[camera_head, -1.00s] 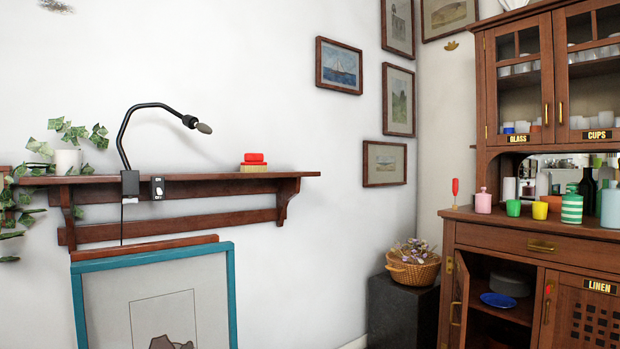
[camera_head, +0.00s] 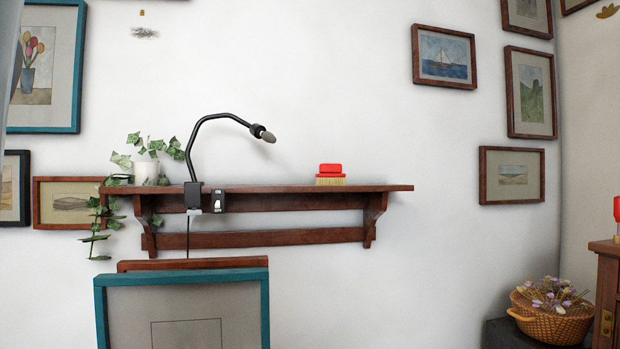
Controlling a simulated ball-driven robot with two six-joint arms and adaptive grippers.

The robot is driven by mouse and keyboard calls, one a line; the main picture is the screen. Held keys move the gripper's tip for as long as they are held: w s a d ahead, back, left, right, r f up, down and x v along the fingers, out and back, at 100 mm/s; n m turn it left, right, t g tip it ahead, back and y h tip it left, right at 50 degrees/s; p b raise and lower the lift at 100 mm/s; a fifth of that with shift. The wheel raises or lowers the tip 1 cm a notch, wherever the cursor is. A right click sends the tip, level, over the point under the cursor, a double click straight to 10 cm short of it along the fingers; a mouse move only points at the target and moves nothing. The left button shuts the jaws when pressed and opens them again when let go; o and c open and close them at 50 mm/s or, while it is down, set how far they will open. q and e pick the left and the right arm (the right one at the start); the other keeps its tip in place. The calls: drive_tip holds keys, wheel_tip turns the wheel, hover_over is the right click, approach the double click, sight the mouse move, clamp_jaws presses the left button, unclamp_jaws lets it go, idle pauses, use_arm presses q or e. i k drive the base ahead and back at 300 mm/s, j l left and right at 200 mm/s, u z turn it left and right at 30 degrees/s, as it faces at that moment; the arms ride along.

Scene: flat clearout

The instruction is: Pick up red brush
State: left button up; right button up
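The red brush (camera_head: 330,175) sits on the wooden wall shelf (camera_head: 290,188), right of the shelf's middle. Its red back is on top and its pale bristles face down onto the shelf board. The space around it on the shelf is clear. Neither of my grippers shows in the head view.
A black gooseneck lamp (camera_head: 205,135) is clamped to the shelf left of the brush, near a trailing plant in a white pot (camera_head: 146,173). Framed pictures (camera_head: 185,300) lean below. A flower basket (camera_head: 552,318) stands at the lower right, beside a wooden cabinet (camera_head: 606,285).

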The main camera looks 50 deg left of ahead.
sight(329, 174)
drive_tip(key=i+u, duration=0.2)
drive_tip(key=u, duration=0.2)
drive_tip(key=i+l+u, duration=0.15)
drive_tip(key=u, duration=0.25)
drive_tip(key=i+l+u, duration=0.15)
drive_tip(key=u, duration=0.25)
drive_tip(key=i+l+u, duration=0.4)
drive_tip(key=l+u, duration=0.15)
drive_tip(key=u, duration=0.25)
